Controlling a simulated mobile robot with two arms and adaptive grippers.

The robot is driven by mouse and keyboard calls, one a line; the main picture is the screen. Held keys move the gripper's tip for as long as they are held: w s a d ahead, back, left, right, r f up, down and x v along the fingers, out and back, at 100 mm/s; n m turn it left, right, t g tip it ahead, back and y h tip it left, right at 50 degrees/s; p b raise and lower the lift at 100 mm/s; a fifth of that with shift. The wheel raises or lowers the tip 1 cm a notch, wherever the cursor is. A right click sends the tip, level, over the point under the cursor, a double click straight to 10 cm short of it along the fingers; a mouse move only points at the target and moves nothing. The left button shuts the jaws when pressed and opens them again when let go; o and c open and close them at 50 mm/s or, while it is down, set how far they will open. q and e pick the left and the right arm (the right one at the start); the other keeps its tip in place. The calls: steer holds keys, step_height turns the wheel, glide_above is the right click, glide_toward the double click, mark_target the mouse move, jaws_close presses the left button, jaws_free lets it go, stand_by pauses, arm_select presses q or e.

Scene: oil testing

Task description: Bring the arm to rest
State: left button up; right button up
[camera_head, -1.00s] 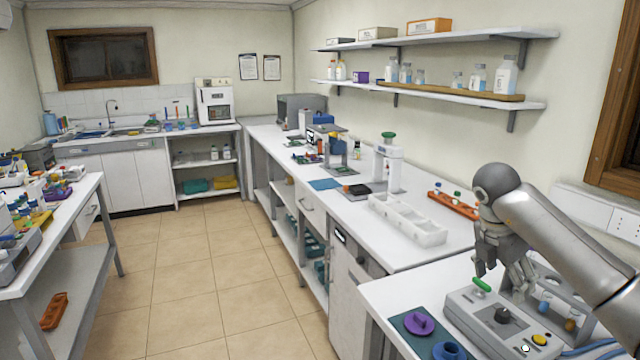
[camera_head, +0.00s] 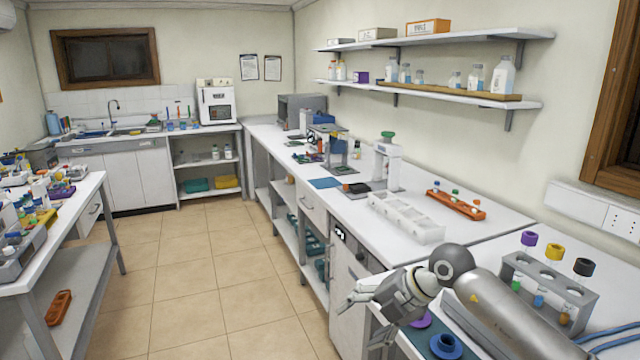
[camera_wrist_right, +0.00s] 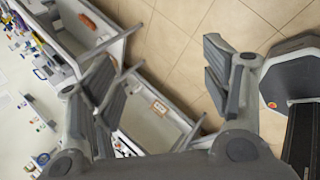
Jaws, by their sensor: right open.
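My right arm comes in from the lower right of the head view. Its gripper (camera_head: 362,312) is over the near left edge of the right-hand bench (camera_head: 378,345), with its fingers pointing left. In the right wrist view the fingers of the right gripper (camera_wrist_right: 165,95) are spread apart, with nothing between them. Floor tiles and a bench show beyond them. My left gripper is not in the head view.
A grey tube rack (camera_head: 548,290) with purple, yellow and black caps stands right of the arm. An orange rack (camera_head: 456,204) and white tray (camera_head: 408,220) stand farther back. The floor (camera_head: 190,290) is clear.

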steer(key=s+a+r+m+t+y, duration=0.1)
steer(key=s+a+r+t+y, duration=0.15)
steer(key=a+r+y, duration=0.3)
steer(key=s+a+r+m+t+y, duration=0.1)
steer(key=s+a+r+y, duration=0.35)
steer(key=a, duration=0.25)
steer(key=w+d+r+m+t+h, duration=0.2)
steer(key=d+m+t+h, duration=0.3)
steer(key=d+m+t, duration=0.65)
steer(key=s+d+f+m+g+h, duration=0.2)
steer(key=s+d+f+m+h, duration=0.1)
steer(key=d+f+m+h, duration=0.4)
steer(key=s+d+f+m+g+h, duration=0.1)
steer(key=s+d+f+m+h, duration=0.2)
steer(key=d+f+m+h, duration=0.5)
steer(key=s+a+f+g+y, duration=0.1)
steer(key=s+f+g+y, duration=0.1)
steer(key=s+f+g, duration=0.65)
steer(key=s+a+f+g+y, duration=0.1)
steer(key=s+f+g, duration=0.3)
steer(key=s+f, duration=1.15)
steer(key=f, duration=0.9)
steer(key=s+f, duration=0.2)
steer(key=f, duration=0.9)
steer(key=s+d+f+n+g, duration=0.1)
steer(key=s+d+f+g, duration=0.1)
steer(key=s+f, duration=1.3)
steer(key=shift+s+d+f, duration=0.25)
steer(key=shift+s+d, duration=0.1)
steer(key=shift+s, duration=0.4)
